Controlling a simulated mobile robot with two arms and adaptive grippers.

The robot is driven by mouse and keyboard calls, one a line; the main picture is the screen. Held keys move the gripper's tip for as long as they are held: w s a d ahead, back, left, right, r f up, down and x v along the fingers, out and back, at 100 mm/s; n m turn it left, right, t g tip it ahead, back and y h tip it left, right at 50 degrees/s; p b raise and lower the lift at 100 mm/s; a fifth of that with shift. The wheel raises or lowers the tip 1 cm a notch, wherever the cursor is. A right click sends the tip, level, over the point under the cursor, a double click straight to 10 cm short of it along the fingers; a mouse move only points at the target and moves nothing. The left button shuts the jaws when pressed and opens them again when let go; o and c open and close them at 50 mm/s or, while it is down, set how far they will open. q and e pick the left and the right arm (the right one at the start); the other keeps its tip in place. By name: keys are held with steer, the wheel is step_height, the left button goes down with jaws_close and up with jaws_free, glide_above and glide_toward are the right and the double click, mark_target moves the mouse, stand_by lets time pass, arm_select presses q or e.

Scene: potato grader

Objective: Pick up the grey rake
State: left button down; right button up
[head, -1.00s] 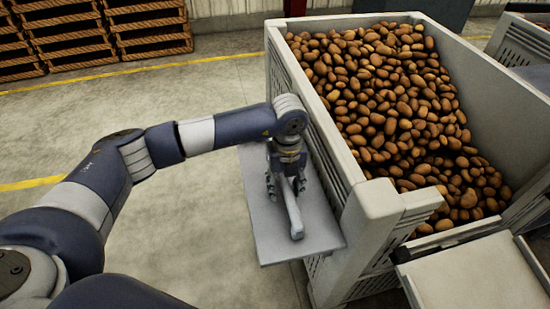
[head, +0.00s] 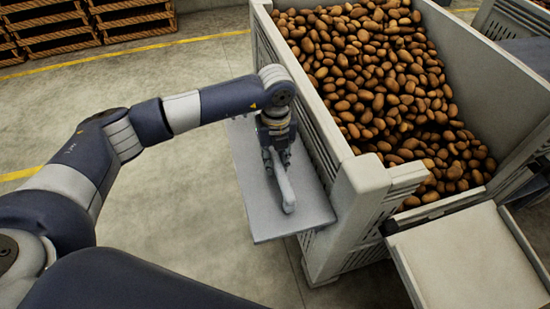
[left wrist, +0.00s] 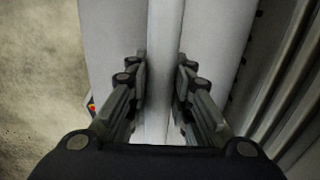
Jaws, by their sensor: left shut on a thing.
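The grey rake (head: 286,190) lies on a flat grey shelf (head: 262,226) at the side of the large potato bin. Its near end points toward me and its far part is hidden under my left gripper. My left gripper (head: 278,163) points down over the shelf and is shut on the rake. In the left wrist view the rake's pale handle (left wrist: 162,70) runs up between the two fingers of the gripper (left wrist: 160,95). My right gripper is not in view.
The large grey bin (head: 362,200) full of potatoes (head: 385,85) stands directly right of the shelf. A pale flat-topped unit (head: 455,260) is at the lower right. Wooden pallets (head: 85,20) are stacked at the back left. The floor left of the shelf is clear.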

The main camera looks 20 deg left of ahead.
arm_select(q)
step_height(320, 180, up, 2)
steer(key=shift+w+r+p, duration=0.1)
steer(key=shift+r+p, duration=0.05)
steer(key=shift+p, duration=0.25)
steer(key=s+p, duration=0.1)
steer(key=s, duration=0.4)
steer(key=s+p, duration=0.1)
steer(key=s, duration=0.4)
steer(key=s+p, duration=0.2)
steer(key=s, duration=0.3)
steer(key=shift+s+r, duration=0.1)
steer(key=shift+r, duration=0.3)
steer(key=shift+s, duration=0.5)
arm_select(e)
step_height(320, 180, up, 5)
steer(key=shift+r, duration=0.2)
arm_select(q)
steer(key=shift+s, duration=0.1)
